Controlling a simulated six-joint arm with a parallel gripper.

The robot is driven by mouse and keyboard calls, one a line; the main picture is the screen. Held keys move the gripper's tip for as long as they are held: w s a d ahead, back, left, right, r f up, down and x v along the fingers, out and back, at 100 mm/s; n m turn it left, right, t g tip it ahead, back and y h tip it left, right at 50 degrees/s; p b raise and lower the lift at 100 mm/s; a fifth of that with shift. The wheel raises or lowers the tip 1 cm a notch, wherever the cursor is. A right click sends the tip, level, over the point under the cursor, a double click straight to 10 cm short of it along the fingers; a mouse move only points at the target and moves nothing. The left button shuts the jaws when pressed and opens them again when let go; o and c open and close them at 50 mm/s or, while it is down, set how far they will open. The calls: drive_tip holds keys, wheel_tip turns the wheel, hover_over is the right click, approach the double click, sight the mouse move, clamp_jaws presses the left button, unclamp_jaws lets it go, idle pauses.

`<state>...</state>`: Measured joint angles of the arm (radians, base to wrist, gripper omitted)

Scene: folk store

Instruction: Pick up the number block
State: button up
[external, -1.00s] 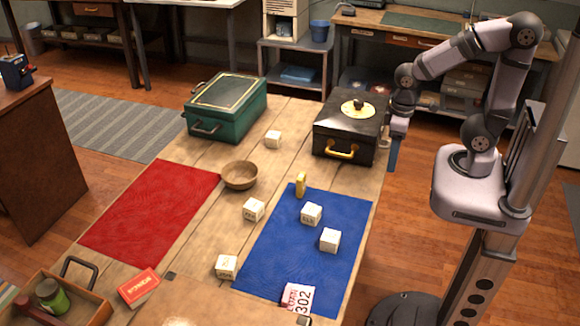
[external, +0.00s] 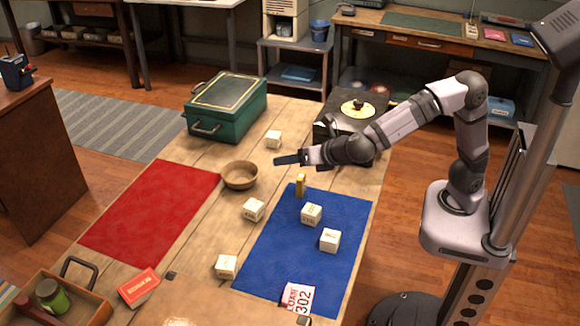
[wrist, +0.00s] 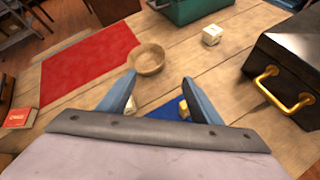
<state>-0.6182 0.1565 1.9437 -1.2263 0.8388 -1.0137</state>
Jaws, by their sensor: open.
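Several cream cubes with dark markings too small to read are on the table; I cannot tell which is the number block. Two sit on the blue mat, one (external: 311,215) near its middle and one (external: 330,240) to the right. Others are beside the mat (external: 254,209), lower left (external: 227,266) and beyond the bowl (external: 273,139); this far cube shows in the wrist view (wrist: 212,35). A small yellow upright piece (external: 300,185) stands at the mat's far edge. My gripper (external: 287,159) is open and empty above the table; its fingers (wrist: 158,79) frame the wrist view.
A wooden bowl (external: 240,176) stands left of my gripper. A black case (external: 333,147) is partly hidden behind my arm. A green box (external: 226,108) stands at the back. A red mat (external: 150,215) lies left, the blue mat (external: 270,248) right. A wooden tray (external: 88,303) is front left.

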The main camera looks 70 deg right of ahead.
drive_tip(key=w+a+n+t+y+b, duration=0.25)
drive_tip(key=a+n, duration=0.35)
drive_tip(key=a, duration=0.4)
approach(260, 208)
drive_tip(key=x, duration=0.5)
drive_tip(key=shift+w+d+f+p, duration=0.1)
drive_tip(key=shift+p, duration=0.2)
drive_tip(key=shift+p+x, duration=0.5)
drive_tip(key=shift+x, duration=3.15)
drive_tip(key=shift+t+h, duration=0.25)
drive_tip(key=c, duration=1.2)
